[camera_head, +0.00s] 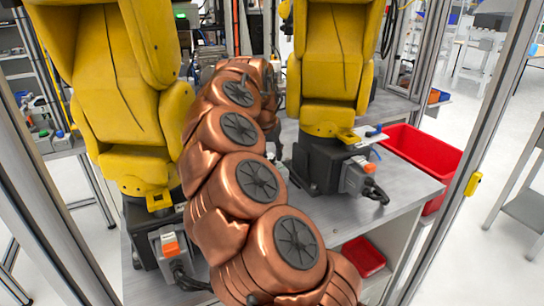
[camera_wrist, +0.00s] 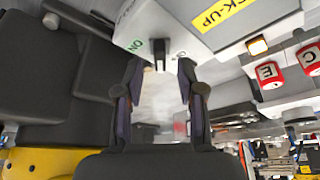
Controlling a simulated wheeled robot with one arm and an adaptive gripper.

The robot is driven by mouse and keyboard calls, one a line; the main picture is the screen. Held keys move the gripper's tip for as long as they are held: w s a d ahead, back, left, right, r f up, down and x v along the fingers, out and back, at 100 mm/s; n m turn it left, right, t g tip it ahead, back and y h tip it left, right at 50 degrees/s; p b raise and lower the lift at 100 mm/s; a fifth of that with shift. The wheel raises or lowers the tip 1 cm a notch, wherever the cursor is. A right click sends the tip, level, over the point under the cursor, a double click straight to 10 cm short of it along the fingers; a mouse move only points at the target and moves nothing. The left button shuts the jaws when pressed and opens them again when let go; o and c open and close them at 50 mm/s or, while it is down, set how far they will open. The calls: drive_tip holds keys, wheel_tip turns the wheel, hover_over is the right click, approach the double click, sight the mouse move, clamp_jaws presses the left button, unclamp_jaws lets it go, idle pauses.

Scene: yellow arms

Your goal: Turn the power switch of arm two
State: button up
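In the wrist view, a small black switch (camera_wrist: 159,55) sits on the lower edge of a light grey box (camera_wrist: 215,22) with a yellow label, beside green "ON" lettering. My gripper (camera_wrist: 159,68) is open, its two dark fingers spread to the left and right of the switch with a gap on each side. I cannot tell whether the fingertips reach as deep as the switch. In the head view, a yellow arm stands at left (camera_head: 120,110) and another at right (camera_head: 330,65). My gripper is hidden there behind my copper arm. No arm number is readable.
A black block (camera_wrist: 55,90) fills the left of the wrist view. A red bin (camera_head: 425,155) sits beside the metal table (camera_head: 345,220); metal posts flank the cell.

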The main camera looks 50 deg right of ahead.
drive_tip(key=shift+x, duration=1.1)
clamp_jaws()
